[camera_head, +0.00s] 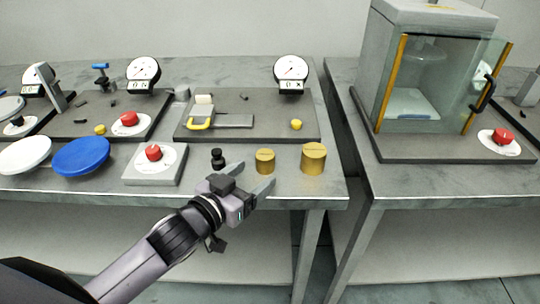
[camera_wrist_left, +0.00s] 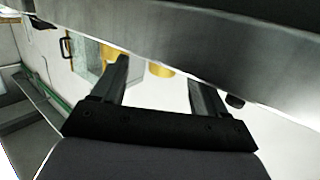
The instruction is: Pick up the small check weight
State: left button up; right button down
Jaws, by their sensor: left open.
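The small check weight (camera_head: 265,162) is a short gold cylinder standing upright near the front edge of the left bench. A larger gold weight (camera_head: 313,159) stands to its right. My left gripper (camera_head: 254,173) is open and empty, in front of and slightly left of the small weight, with its fingers pointing toward the bench. In the left wrist view, the small weight (camera_wrist_left: 160,70) shows partly between the two fingers, cut off by the bench edge. The larger weight (camera_wrist_left: 108,53) shows there too, beside one finger. My right gripper is not in view.
A small black knob-like object (camera_head: 218,158) stands left of the gripper. A grey box with a red button (camera_head: 153,154) and a blue dish (camera_head: 81,156) are farther left. A dark plate (camera_head: 255,132) lies behind. A gap separates the right bench with its glass case (camera_head: 425,90).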

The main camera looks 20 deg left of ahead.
aim_at(260, 164)
pick_arm(q)
jog(key=shift+w+d, duration=0.15)
jog(key=shift+w, duration=0.5)
jog(key=x, duration=0.3)
jog(key=shift+w+a+r+p, duration=0.2)
jog(key=shift+w+r+p, duration=0.1)
jog(key=shift+w+p, duration=0.15)
jog(key=shift+w+d+f, duration=0.2)
jog(key=shift+w, duration=0.5)
jog(key=c, duration=1.2)
jog(key=shift+r, duration=0.1)
grip_shut()
jog(key=shift+r, duration=0.1)
